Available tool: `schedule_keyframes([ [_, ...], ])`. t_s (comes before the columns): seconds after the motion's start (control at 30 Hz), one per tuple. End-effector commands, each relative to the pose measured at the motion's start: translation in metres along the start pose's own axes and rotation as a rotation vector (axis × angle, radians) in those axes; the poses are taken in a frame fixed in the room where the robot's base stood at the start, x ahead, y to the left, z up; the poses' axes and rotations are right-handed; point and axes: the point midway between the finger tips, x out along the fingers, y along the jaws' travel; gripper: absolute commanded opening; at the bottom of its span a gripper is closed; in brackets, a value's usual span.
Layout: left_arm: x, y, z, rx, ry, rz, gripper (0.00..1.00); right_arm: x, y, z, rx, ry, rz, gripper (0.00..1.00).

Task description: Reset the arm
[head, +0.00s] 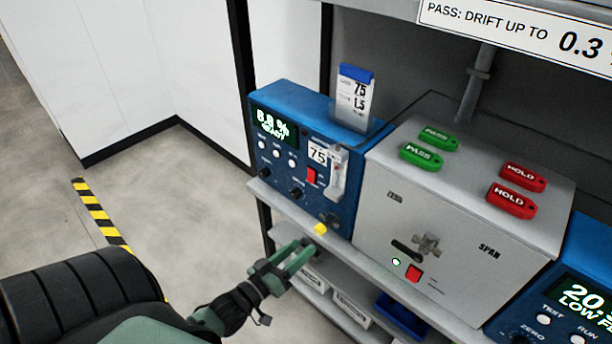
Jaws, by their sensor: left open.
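My left gripper (296,253) is at the end of my green and black arm, which comes in from the lower left. It is open, its green fingers show nothing between them, and it is in front of the shelf edge. A small yellow piece (320,229) is just beyond the fingertips, near the foot of the left blue analyser (270,106). That analyser shows "8.8 % READY" and a "75" label. My right gripper is not in view.
Another blue analyser (560,318) stands at right. A lower shelf holds white bins (352,310) and a blue bin (402,316). The floor at left is clear.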

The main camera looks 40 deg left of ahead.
Motion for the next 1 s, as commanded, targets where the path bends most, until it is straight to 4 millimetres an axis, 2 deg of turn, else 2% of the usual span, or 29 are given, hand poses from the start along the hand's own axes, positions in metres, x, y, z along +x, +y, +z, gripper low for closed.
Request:
schedule_keyframes([
  [0.27,0.000,-0.001,0.003,0.002,-0.005,-0.004,0.49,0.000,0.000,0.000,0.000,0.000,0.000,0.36],
  [0.37,-0.004,-0.011,0.021,0.023,-0.046,-0.036,0.49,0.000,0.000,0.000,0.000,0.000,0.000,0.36],
  [0.47,-0.016,-0.034,0.064,0.072,-0.149,-0.107,0.49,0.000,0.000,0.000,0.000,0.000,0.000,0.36],
  [0.57,-0.041,-0.062,0.127,0.142,-0.308,-0.193,0.49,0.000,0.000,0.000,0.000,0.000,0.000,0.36],
  [0.6,-0.054,-0.072,0.153,0.173,-0.381,-0.225,0.49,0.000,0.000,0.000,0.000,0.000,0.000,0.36],
  [0.67,-0.077,-0.085,0.192,0.218,-0.493,-0.266,0.49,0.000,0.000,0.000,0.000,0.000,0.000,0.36],
  [0.7,-0.094,-0.091,0.217,0.247,-0.569,-0.287,0.49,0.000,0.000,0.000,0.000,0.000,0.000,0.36],
  [0.8,-0.142,-0.103,0.276,0.316,-0.768,-0.329,0.49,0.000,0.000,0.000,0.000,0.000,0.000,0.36],
  [0.87,-0.175,-0.106,0.309,0.357,-0.893,-0.341,0.49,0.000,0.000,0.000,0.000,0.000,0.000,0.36],
  [0.9,-0.198,-0.107,0.328,0.382,-0.974,-0.345,0.49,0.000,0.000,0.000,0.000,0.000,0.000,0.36],
  [1.0,-0.251,-0.104,0.368,0.441,-1.164,-0.337,0.49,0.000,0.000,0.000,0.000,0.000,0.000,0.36],
])
